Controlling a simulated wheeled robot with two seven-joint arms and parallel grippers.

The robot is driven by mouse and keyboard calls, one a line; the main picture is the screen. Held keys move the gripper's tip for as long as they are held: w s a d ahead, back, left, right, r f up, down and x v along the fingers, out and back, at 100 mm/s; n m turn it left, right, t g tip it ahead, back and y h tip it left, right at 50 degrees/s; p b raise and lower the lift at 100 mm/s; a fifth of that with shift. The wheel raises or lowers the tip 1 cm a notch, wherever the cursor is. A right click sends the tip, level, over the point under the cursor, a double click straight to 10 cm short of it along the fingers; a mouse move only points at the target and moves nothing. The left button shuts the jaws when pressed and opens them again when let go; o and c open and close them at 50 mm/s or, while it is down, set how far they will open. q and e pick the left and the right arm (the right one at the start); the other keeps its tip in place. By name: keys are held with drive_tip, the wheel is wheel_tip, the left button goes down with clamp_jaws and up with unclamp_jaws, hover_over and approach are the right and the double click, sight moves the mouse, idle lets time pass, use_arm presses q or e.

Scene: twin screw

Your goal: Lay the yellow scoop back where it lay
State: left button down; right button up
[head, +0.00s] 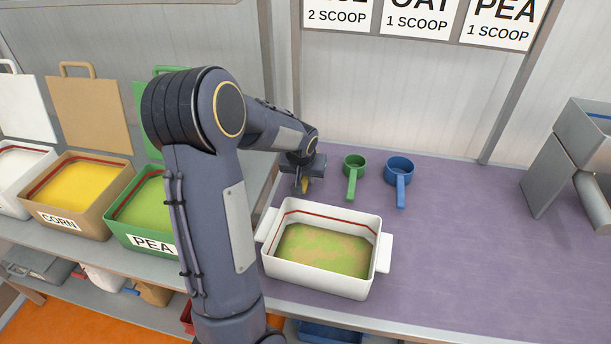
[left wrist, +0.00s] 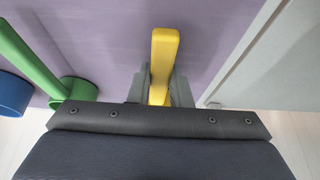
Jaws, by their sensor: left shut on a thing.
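My left gripper (head: 304,184) is at the back left of the purple counter, left of the green scoop, behind the white tub. It is shut on the yellow scoop (head: 305,187), of which only a small part shows below the fingers in the head view. In the left wrist view the yellow handle (left wrist: 163,50) sticks out between the two fingers (left wrist: 158,85). The scoop's cup is hidden under the gripper. I cannot tell whether the scoop touches the counter. My right gripper is not in view.
A green scoop (head: 353,168) and a blue scoop (head: 399,172) lie to the right of my left gripper. A white tub (head: 318,287) with green and tan contents stands in front. Corn (head: 64,215) and pea (head: 142,241) bins stand at left. A grey metal device (head: 549,176) stands at right. The counter's right middle is clear.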

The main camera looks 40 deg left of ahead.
use_arm(q)
drive_tip(key=c, duration=1.3)
unclamp_jaws()
drive_tip(key=shift+f, duration=0.1)
drive_tip(key=shift+c, duration=0.2)
drive_tip(key=shift+r+p, duration=0.25)
drive_tip(key=shift+p, duration=0.05)
drive_tip(key=shift+s+r, duration=0.1)
drive_tip(key=shift+r, duration=0.2)
drive_tip(key=v, duration=1.1)
drive_tip(key=s+d+m+t+h, duration=0.1)
drive_tip(key=s+d+m+h, duration=0.3)
drive_tip(key=s+d, duration=1.6)
drive_tip(key=shift+d+h, duration=0.5)
drive_tip(key=shift+h, duration=0.6)
drive_tip(key=shift+f, duration=0.1)
